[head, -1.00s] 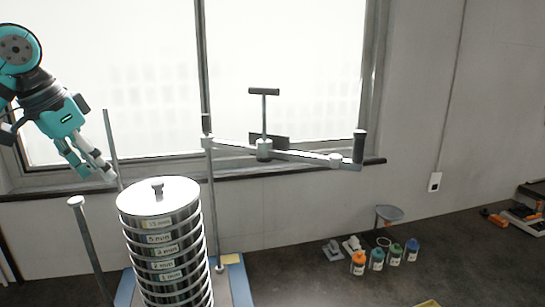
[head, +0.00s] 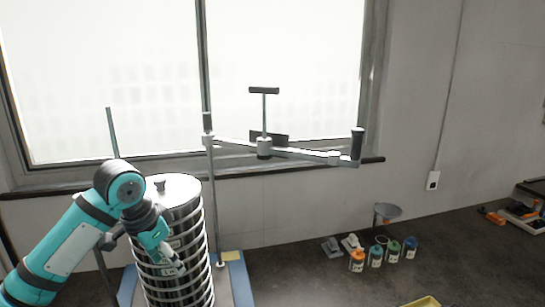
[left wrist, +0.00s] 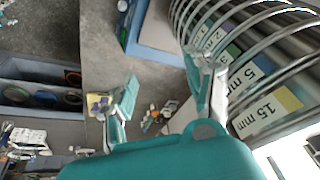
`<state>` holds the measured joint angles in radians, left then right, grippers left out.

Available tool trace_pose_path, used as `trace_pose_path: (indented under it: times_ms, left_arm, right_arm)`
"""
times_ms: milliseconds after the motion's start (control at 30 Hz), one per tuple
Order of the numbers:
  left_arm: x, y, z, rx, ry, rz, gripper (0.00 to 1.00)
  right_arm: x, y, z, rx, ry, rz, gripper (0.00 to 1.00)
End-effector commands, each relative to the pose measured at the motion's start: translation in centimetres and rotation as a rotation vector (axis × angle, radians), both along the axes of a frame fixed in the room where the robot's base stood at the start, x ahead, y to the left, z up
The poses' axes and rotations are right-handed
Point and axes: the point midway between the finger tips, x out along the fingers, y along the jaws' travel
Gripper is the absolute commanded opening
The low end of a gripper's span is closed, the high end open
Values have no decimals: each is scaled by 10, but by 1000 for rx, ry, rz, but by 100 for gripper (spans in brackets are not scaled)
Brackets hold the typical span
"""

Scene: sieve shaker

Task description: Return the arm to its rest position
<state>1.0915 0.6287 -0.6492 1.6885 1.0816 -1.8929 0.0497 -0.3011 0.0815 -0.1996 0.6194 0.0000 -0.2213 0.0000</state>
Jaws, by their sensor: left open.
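My left arm reaches in from the lower left of the head view, bent at a joint in front of the sieve stack. Its left gripper (head: 168,256) is open and empty, in front of the labelled sieve stack (head: 195,238). Whether a finger touches the stack is unclear. My right gripper is not in view.
The shaker's swung-out clamp bar (head: 295,153) carries a T-handle (head: 264,105). A vertical rod (head: 112,133) rises at the back left. Several small bottles (head: 376,257) and a scoop (head: 387,211) are on the dark bench at the right. The bench's centre right is mostly clear.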

Motion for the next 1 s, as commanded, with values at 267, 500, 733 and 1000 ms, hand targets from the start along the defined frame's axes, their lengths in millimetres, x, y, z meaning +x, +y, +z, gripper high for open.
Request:
trace_pose_path:
  times_ms: [267, 500, 733, 1000]
  left_arm:
    - [-60, -61, -138, -70, 1, -32, 53]
    - [-135, -82, -212, -142, -9, 64, 53]
    - [-211, -68, -252, -151, -8, 234, 53]
    - [-269, -41, -267, -101, 1, 378, 53]
  right_arm:
    - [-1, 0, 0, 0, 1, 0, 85]
    - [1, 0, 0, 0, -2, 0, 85]
    - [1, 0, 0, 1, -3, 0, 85]
    - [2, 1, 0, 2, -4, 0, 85]
